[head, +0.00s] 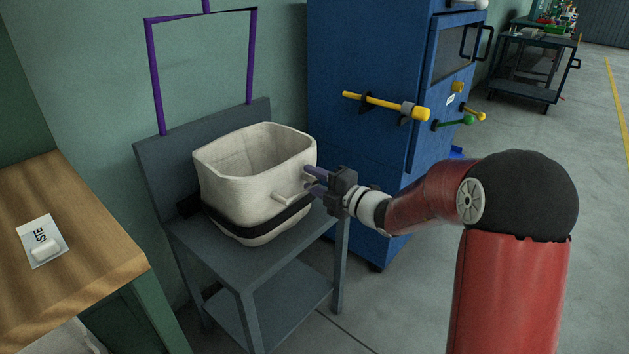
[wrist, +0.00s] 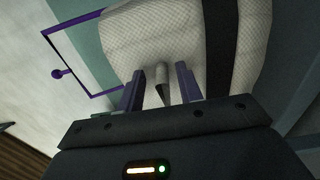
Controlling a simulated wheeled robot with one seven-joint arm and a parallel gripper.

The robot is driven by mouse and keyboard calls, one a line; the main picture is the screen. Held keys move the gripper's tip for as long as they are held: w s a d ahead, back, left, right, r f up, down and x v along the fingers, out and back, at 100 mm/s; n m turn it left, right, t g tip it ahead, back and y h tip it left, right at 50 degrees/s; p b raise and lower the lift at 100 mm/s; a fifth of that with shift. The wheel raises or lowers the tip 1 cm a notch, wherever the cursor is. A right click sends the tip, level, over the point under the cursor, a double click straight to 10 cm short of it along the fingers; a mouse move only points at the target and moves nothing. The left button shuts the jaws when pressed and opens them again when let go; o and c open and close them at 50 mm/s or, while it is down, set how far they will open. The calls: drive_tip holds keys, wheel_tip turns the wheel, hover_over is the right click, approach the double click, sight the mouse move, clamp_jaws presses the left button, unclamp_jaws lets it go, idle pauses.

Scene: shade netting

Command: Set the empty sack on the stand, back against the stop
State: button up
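The empty sack (head: 262,190), off-white with a black band low around it, stands upright and open-topped on the grey stand (head: 225,260). Its back is close to the stand's upright grey back panel (head: 170,165); I cannot tell whether they touch. The sack's front also fills much of the wrist view (wrist: 185,38). A short pale peg-like handle (head: 292,197) sticks out of its front. My gripper (head: 313,180) is at this front side. In the wrist view its purple fingers are apart, with the handle (wrist: 162,82) between them and gaps on both sides.
A purple frame (head: 155,75) rises behind the stand. A blue cabinet (head: 350,60) with yellow and green handles stands close on the right. A wooden table (head: 75,240) with a white label card (head: 42,240) is at the left. Grey floor (head: 540,150) is free farther right.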

drive_tip(key=v, duration=1.2)
drive_tip(key=s+a+n+g+h, duration=0.2)
drive_tip(key=s+n+g, duration=0.2)
drive_tip(key=s+n, duration=0.5)
drive_tip(key=s+a+n+g+h, duration=0.2)
drive_tip(key=s+a+n+g, duration=0.15)
drive_tip(key=s+n, duration=0.65)
drive_tip(key=s+d+n+t+h, duration=0.1)
drive_tip(key=s+d+n+h, duration=0.3)
drive_tip(key=d+n, duration=0.3)
drive_tip(key=s+d+n+t+h, duration=0.1)
drive_tip(key=s+d+n+h, duration=0.4)
drive_tip(key=n, duration=1.2)
drive_tip(key=shift+d+r+n+h, duration=0.3)
drive_tip(key=shift+d+h, duration=0.3)
drive_tip(key=shift+d, duration=0.45)
